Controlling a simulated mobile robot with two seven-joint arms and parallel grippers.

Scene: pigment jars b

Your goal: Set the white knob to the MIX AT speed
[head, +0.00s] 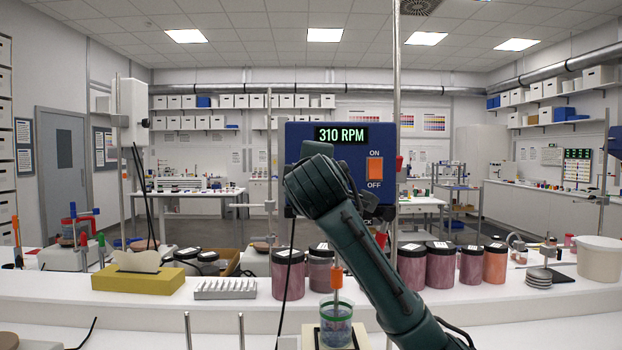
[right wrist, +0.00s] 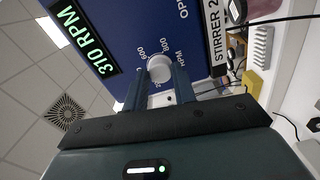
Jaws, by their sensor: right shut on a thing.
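The blue stirrer box (head: 298,138) stands behind my right arm, and its green display (head: 341,135) reads 310 RPM. In the right wrist view the white knob (right wrist: 159,68) sits on the box's face with a printed RPM scale around it; 600 and 800 are legible. My right gripper (right wrist: 160,82) is shut on the knob, one finger on each side. In the head view my right wrist (head: 318,185) hides the knob. No MIX AT speed is legible in either view. My left gripper is not in view.
An orange ON/OFF switch (head: 375,169) is right of my wrist. Below, a stirring shaft (head: 336,290) enters a green-rimmed beaker (head: 335,328). Dark-lidded pigment jars (head: 411,268) stand on the bench on both sides. A yellow tissue box (head: 138,281) stands at left.

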